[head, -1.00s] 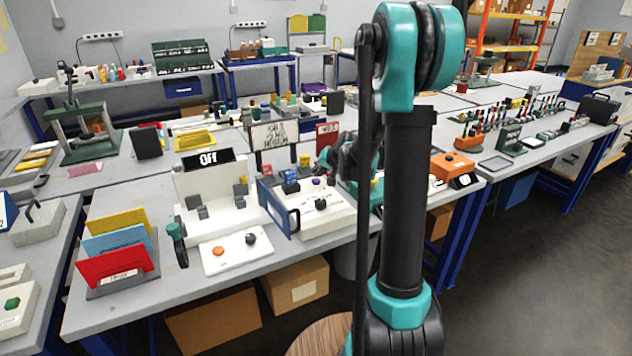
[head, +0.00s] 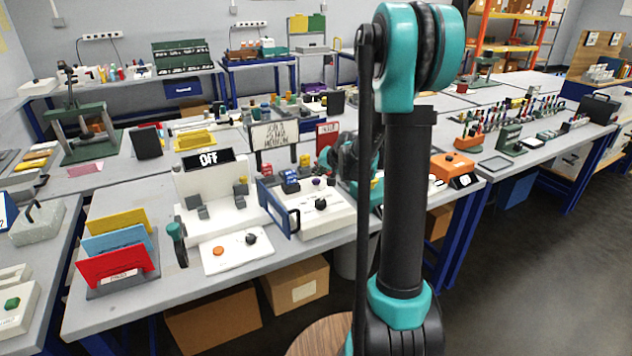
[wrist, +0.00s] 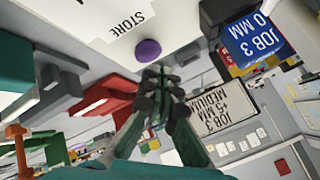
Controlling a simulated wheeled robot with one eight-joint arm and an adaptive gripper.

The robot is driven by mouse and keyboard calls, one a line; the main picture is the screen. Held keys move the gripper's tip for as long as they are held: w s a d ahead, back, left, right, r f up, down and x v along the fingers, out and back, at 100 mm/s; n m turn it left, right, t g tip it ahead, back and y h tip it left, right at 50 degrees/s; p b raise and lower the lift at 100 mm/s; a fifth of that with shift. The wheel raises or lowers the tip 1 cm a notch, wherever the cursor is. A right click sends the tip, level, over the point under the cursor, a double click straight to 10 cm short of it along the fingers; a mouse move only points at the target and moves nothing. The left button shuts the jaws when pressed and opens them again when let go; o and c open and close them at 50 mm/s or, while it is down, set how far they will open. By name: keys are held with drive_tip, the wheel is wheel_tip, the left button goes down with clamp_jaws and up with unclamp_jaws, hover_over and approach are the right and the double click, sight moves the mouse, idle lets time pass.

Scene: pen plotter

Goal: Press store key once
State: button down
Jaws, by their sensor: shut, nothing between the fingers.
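The store key is a round purple button (wrist: 147,50) on a white panel beside the printed word STORE in the wrist view. It also shows as a small purple spot in the head view (head: 316,182), on top of the white plotter box (head: 325,213). My gripper (wrist: 161,73) is shut and empty, its dark fingertips close to the purple button. A small gap seems to show between them; I cannot tell the exact distance. In the head view my gripper is partly hidden behind my arm.
A blue block reading JOB 3 0 MM (wrist: 257,38) stands beside the key.

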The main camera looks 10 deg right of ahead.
sight(317, 181)
drive_tip(key=shift+f, duration=0.2)
drive_tip(key=shift+f, duration=0.25)
drive_tip(key=shift+f, duration=0.45)
idle(0.9)
drive_tip(key=shift+r, duration=0.15)
idle(0.3)
drive_tip(key=shift+r, duration=0.75)
drive_tip(key=shift+r, duration=2.5)
